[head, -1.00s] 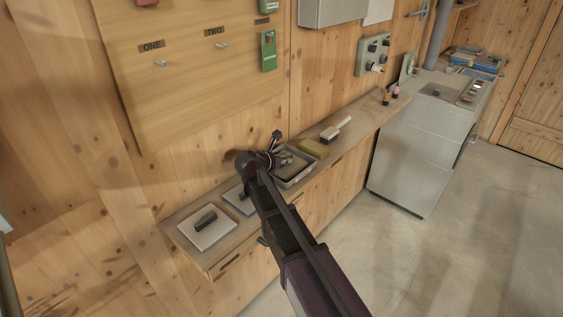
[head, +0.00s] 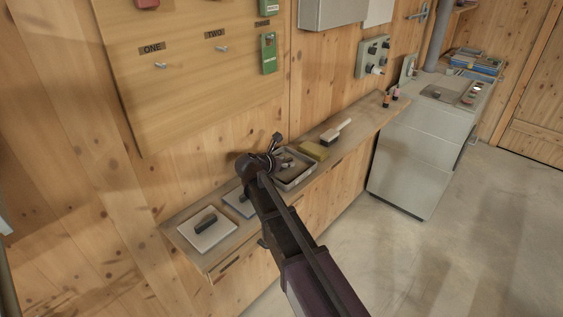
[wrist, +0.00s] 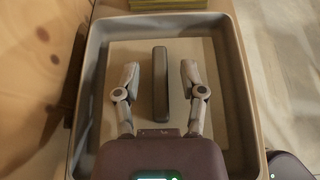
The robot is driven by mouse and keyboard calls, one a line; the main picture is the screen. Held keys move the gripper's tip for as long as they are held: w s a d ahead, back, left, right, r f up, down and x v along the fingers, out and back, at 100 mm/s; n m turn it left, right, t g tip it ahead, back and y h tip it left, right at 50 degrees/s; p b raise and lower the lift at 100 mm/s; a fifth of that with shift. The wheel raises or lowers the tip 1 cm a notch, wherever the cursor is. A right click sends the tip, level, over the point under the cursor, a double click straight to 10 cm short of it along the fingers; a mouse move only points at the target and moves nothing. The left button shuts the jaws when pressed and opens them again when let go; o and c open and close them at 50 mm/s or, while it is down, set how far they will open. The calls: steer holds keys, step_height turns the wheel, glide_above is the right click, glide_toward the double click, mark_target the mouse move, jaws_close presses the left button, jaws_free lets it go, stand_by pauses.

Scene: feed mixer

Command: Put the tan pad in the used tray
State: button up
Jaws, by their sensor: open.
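The tan pad (wrist: 205,110) is a flat square with a dark bar handle (wrist: 160,85) on top. It lies inside a grey rimmed tray (wrist: 237,75), which I take to be the used tray; it also shows in the head view (head: 296,184). My gripper (wrist: 160,72) is open above the pad, with one finger on each side of the handle and a visible gap to it. In the head view my gripper (head: 273,152) is over the tray's left part and, with the arm, hides some of it.
On the wooden shelf, a pale pad (head: 200,238) with a black handle and a bluish pad (head: 238,204) lie left of the tray. A yellowish block (head: 313,150) and a brush (head: 336,132) lie to the right. Two small bottles (head: 390,95) stand farther right. The wall board is close behind.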

steer(key=p+v, duration=0.4)
steer(key=v, duration=0.6)
steer(key=shift+a+r, duration=0.1)
steer(key=shift+r, duration=0.15)
steer(key=shift+p+v, duration=0.5)
steer(key=shift+v, duration=0.4)
steer(key=shift+f, duration=0.15)
